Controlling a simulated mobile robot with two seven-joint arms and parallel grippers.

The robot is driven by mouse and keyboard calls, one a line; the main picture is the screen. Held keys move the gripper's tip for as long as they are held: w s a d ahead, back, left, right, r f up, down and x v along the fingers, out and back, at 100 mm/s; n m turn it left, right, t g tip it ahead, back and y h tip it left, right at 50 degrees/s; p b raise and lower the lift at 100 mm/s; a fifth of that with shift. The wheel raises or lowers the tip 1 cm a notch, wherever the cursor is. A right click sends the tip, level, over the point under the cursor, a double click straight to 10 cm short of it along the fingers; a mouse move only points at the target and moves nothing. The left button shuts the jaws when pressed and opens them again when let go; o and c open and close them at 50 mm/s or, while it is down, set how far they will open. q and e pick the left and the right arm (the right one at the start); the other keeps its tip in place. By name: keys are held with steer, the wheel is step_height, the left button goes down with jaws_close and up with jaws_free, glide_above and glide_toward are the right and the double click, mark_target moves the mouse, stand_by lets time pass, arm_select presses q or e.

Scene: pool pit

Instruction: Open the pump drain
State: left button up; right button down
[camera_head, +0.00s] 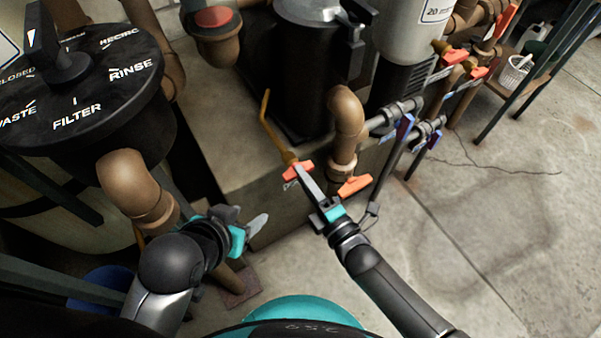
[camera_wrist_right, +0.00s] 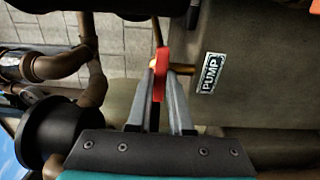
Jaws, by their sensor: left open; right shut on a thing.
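The pump drain valve has a small red-orange handle (camera_head: 293,172) at the end of a brass pipe (camera_head: 267,118), low in front of the black pump housing. My right gripper (camera_head: 305,180) is shut on this handle. In the right wrist view the red handle (camera_wrist_right: 160,75) stands upright between the fingertips of my right gripper (camera_wrist_right: 159,88), with a brass stub behind it. A PUMP label (camera_wrist_right: 210,73) is on the surface to its right. My left gripper (camera_head: 250,228) is open and empty, left of the valve. The handle's grasped part is partly hidden by the fingers.
A second orange handle (camera_head: 354,186) sits just right of my right gripper, below a brown pipe elbow (camera_head: 346,108). Blue-handled valves (camera_head: 404,127) are farther right. The black filter valve head (camera_head: 75,85) is at left. The concrete floor (camera_head: 500,230) at right is clear.

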steer(key=n+b, duration=0.4)
steer(key=n, duration=1.4)
steer(key=shift+n, duration=0.3)
steer(key=c, duration=0.7)
jaws_free()
steer(key=shift+v, duration=3.55)
